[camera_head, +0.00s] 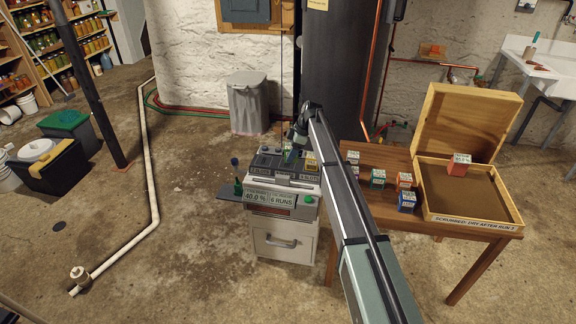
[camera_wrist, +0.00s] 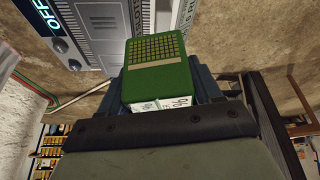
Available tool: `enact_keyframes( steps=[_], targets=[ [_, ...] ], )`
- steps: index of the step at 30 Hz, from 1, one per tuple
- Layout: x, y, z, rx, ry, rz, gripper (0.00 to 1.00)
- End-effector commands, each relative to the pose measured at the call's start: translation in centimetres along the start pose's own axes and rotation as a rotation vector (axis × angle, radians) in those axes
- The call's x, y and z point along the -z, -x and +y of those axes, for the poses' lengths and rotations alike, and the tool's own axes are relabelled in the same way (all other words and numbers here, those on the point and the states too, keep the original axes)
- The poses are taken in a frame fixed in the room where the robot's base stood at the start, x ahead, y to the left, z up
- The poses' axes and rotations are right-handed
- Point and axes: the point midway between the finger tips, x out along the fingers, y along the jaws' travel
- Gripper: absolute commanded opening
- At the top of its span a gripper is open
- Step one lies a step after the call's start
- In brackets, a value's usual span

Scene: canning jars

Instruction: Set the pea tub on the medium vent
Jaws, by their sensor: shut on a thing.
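My gripper (camera_head: 291,157) is at the top of the grey machine (camera_head: 284,209) in the head view, mostly hidden by my own arm. In the wrist view my gripper (camera_wrist: 163,88) is shut on a green tub (camera_wrist: 158,62), with dark blue fingers on both sides. The tub has a yellow grid on its face and a white label along its near edge. I cannot tell whether it touches the machine. A yellow-marked tub (camera_head: 311,160) shows on the machine's top just right of my gripper. I cannot make out the medium vent.
Several small coloured tubs, including a blue one (camera_head: 407,201), stand on the wooden table (camera_head: 341,240) right of the machine. A grey bin (camera_head: 247,103) stands behind.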

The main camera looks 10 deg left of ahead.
Motion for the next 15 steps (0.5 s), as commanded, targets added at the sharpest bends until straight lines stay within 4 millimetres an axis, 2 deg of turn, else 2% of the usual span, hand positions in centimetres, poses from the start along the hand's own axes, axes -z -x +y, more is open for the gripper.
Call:
enact_keyframes(
  steps=[1, 3, 6, 9, 15],
  targets=[
    [0.8, -0.4, 3.0, -0.006, -0.006, -0.001, 0.32],
    [1.0, -0.5, 5.5, -0.018, -0.032, -0.003, 0.32],
    [1.0, -0.6, 8.2, -0.036, -0.078, -0.003, 0.32],
    [1.1, -0.6, 9.5, -0.057, -0.138, -0.002, 0.32],
    [0.9, -0.8, 9.5, -0.077, -0.221, 0.002, 0.32]
  ],
)
